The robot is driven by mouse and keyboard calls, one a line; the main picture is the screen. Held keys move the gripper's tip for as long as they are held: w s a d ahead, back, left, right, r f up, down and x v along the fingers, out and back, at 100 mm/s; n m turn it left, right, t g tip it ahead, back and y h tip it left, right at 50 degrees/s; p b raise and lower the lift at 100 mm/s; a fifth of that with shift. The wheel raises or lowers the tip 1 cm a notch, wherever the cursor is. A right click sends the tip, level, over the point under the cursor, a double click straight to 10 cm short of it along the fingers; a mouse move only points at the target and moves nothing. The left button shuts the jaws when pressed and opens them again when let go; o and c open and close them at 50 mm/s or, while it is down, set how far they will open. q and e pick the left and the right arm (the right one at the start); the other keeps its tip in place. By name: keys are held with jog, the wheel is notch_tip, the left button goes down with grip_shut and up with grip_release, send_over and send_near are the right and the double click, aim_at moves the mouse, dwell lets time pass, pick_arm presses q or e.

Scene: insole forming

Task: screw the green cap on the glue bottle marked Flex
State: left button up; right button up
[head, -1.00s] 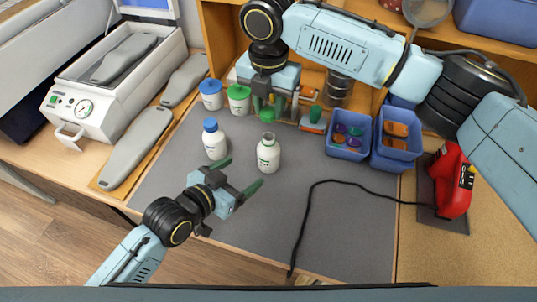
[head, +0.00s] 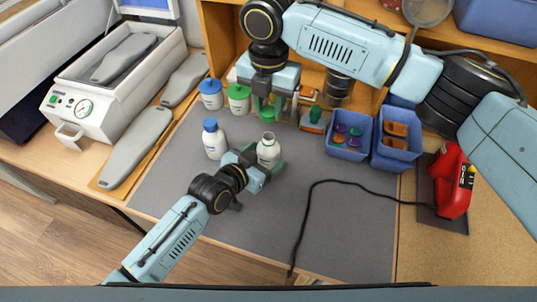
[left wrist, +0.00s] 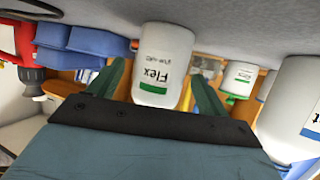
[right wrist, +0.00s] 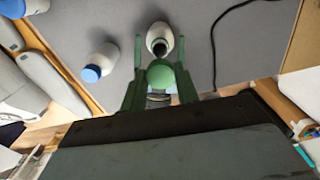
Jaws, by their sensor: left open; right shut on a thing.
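The glue bottle marked Flex (head: 268,152) is white, uncapped and upright on the grey mat, and its label shows in the left wrist view (left wrist: 160,65). My left gripper (head: 272,167) is open with its fingers around the bottle; in the left wrist view (left wrist: 165,85) one finger lies on each side of it. My right gripper (right wrist: 157,85) is shut on the green cap (right wrist: 160,74). The cap is apart from the bottle, whose open mouth (right wrist: 159,47) shows just beyond it. The cap also shows in the head view (head: 267,114).
A blue-capped bottle (head: 214,140) stands left of the Flex bottle. Blue-lidded (head: 210,95) and green-lidded (head: 238,98) jars stand behind. Blue bins (head: 349,138) sit at the right, near a black cable (head: 308,205).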

pick_arm(q)
jog(key=shift+x, duration=0.85)
jog(key=c, duration=1.5)
pick_arm(e)
send_over(269, 135)
jog(key=shift+s+f, duration=0.1)
jog(key=shift+f, duration=2.4)
jog(key=shift+f, duration=0.9)
jog(key=shift+f, duration=0.5)
